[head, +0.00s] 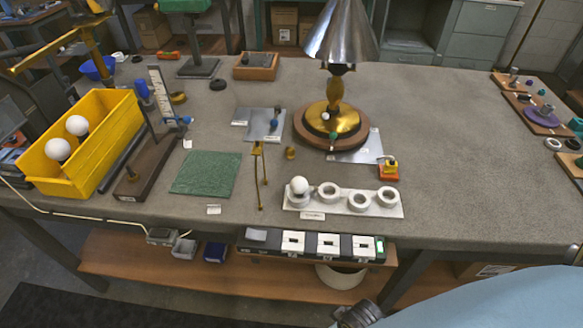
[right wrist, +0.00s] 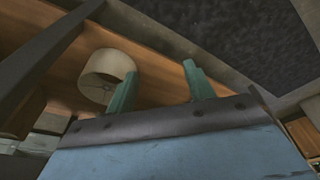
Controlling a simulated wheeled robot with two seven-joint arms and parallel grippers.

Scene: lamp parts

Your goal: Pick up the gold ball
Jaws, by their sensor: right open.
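The lamp (head: 335,85) has a silver shade, a gold stem and a gold disc on a round wooden base. My right gripper (right wrist: 160,85) shows in the right wrist view with two green fingers apart and nothing between them. It points towards the shelf under the table, where a cream lampshade (right wrist: 107,75) lies beyond the fingers. My left gripper is not in view.
A white holder (head: 343,200) with rings and one white bulb (head: 299,185) stands near the front edge. The table's right middle (head: 450,130) is clear.

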